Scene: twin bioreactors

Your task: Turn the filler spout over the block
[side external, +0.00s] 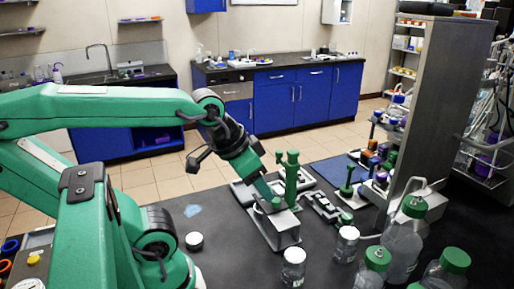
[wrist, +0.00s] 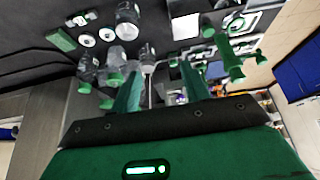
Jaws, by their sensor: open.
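The green filler (side external: 292,178) stands upright behind my gripper, with a short side piece near its top that looks like the spout (side external: 279,156). In the wrist view the green filler (wrist: 226,52) lies to the right of my fingers, apart from them. A grey metal block (side external: 283,236) stands on the dark bench in front of the filler. My gripper (side external: 272,198) points down above the block's near top and hides part of it. In the wrist view my gripper (wrist: 162,88) has its two green fingers spread, with nothing clearly held. Whether a finger touches the spout or block cannot be told.
Clear jars (side external: 293,268) and green-capped bottles (side external: 403,240) stand at the front right. A white round lid (side external: 194,240) lies on the bench left of the block. A small green-topped stand (side external: 346,180) and a grey rack (side external: 326,208) are to the right.

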